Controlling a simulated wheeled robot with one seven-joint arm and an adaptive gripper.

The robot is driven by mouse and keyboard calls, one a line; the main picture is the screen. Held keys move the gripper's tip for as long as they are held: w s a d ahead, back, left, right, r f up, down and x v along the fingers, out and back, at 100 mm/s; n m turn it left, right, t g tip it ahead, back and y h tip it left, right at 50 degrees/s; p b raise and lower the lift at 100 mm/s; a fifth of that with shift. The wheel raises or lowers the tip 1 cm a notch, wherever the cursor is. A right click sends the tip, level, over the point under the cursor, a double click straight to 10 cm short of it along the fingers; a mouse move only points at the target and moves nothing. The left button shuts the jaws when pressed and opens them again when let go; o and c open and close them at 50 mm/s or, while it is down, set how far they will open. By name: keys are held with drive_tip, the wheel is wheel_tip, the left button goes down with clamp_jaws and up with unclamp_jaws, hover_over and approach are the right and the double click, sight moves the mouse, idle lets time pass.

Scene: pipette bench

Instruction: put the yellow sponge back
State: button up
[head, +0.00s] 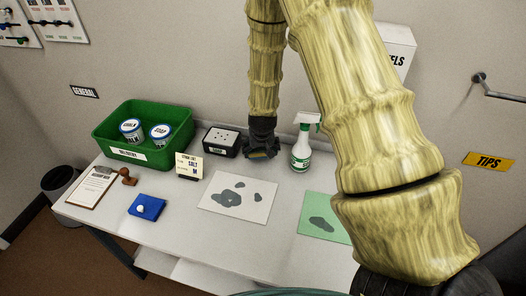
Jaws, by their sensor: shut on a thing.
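My gripper (262,149) points down over the back of the white table, between a black box and a spray bottle. It is shut on the yellow sponge (258,155), which shows only as a small yellow patch at the fingertips. The fingers hide most of the sponge. I cannot tell whether it touches the table.
Left of my gripper stands the black box (222,140) with a white dotted top; a green bin (111,132) holds two tubs. The spray bottle (301,152) is close on the right.

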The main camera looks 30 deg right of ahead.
sight(261, 154)
drive_tip(key=shift+w+d, duration=0.35)
drive_tip(key=shift+w, duration=0.05)
drive_tip(key=shift+f+p, duration=0.8)
drive_tip(key=shift+f, duration=1)
drive_tip(key=shift+f, duration=0.2)
drive_tip(key=o, duration=1)
drive_tip(key=shift+o, duration=0.2)
drive_tip(key=shift+r, duration=0.1)
drive_tip(key=shift+r, duration=0.2)
drive_tip(key=b+v, duration=0.3)
drive_tip(key=v, duration=0.9)
drive_tip(key=shift+a+f, duration=0.1)
